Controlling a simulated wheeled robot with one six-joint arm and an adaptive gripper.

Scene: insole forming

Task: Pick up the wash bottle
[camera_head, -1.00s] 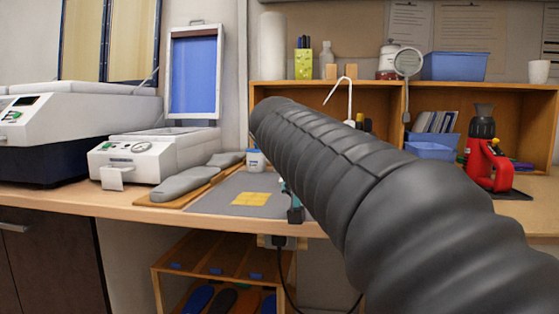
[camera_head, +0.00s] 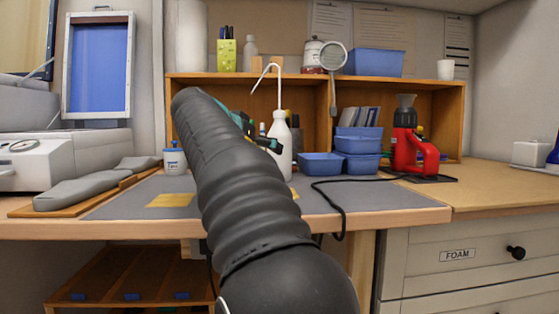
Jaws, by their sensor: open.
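The wash bottle (camera_head: 284,150) is white with a thin bent spout tube rising up and to the left. It stands upright on the grey mat, in front of the wooden shelf, with its lower left side partly hidden by my dark, ribbed arm. My gripper (camera_head: 262,139), black with teal parts, shows only partly past the right edge of my arm. It is open and appears in front of or close beside the bottle's left side; I cannot tell whether it touches. Nothing is seen held in it.
The right-hand counter (camera_head: 503,189) is mostly clear.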

